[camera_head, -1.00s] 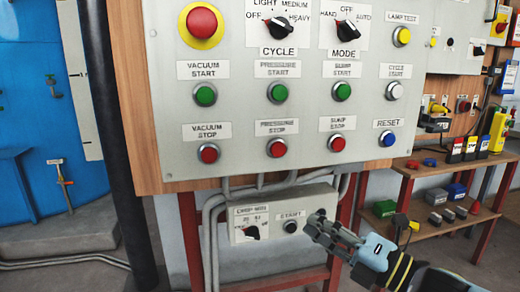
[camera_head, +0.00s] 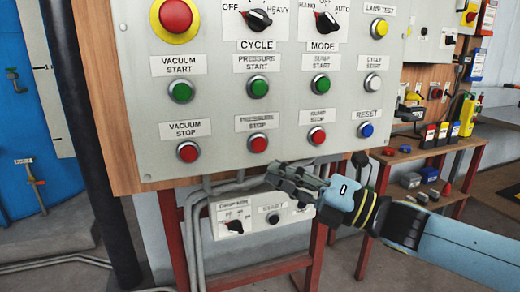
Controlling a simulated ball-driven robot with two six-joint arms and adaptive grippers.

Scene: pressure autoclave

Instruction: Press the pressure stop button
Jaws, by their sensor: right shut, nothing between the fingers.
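The pressure stop button (camera_head: 258,143) is a red round button in the lower row of the grey control panel (camera_head: 218,110), below its label (camera_head: 257,122). My right gripper (camera_head: 276,174) is shut and empty. In the picture it lies just below the panel's lower edge, below and slightly right of the pressure stop button, and appears apart from it. The button is fully visible. My left gripper is not in view.
The red vacuum stop (camera_head: 188,152) and sump stop (camera_head: 317,135) buttons flank it, with green start buttons above. A small start box (camera_head: 233,226) hangs below, partly behind my gripper. A shelf with several items (camera_head: 425,155) stands at the right.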

